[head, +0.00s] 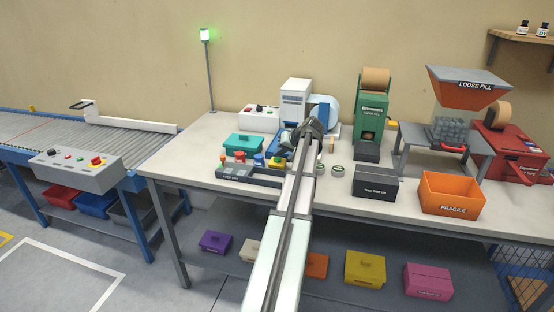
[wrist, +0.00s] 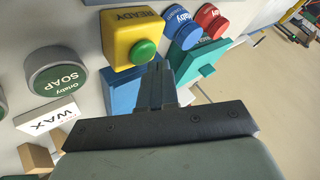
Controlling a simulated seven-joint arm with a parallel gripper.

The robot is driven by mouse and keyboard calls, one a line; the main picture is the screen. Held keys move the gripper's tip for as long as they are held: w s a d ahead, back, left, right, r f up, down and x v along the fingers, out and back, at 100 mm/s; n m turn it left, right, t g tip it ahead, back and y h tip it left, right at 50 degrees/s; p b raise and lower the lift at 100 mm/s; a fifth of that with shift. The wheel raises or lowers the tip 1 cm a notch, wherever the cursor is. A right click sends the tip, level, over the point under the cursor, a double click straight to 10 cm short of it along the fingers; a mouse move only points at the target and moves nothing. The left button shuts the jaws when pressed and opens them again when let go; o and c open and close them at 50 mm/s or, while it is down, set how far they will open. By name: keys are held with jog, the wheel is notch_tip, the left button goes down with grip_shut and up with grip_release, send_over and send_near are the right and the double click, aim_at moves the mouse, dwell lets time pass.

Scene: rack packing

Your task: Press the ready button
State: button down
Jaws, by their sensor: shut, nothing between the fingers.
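The ready button is a green round cap (wrist: 143,51) on a yellow box (wrist: 117,42) marked READY, in the upper middle of the wrist view. My gripper (wrist: 158,68) is shut and empty, with its fingertips just below and right of the green cap in the picture. I cannot tell whether they touch the box or the cap.
Blue (wrist: 181,28) and red (wrist: 210,20) round containers and a teal box (wrist: 200,62) sit close beside the fingers in the wrist view. A green SOAP tin (wrist: 56,78) and a WAX box (wrist: 48,118) lie to the left. An orange FRAGILE crate (head: 451,207) stands at the table's front right.

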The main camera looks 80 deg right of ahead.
aim_at(280, 159)
jog(key=shift+r, duration=2.85)
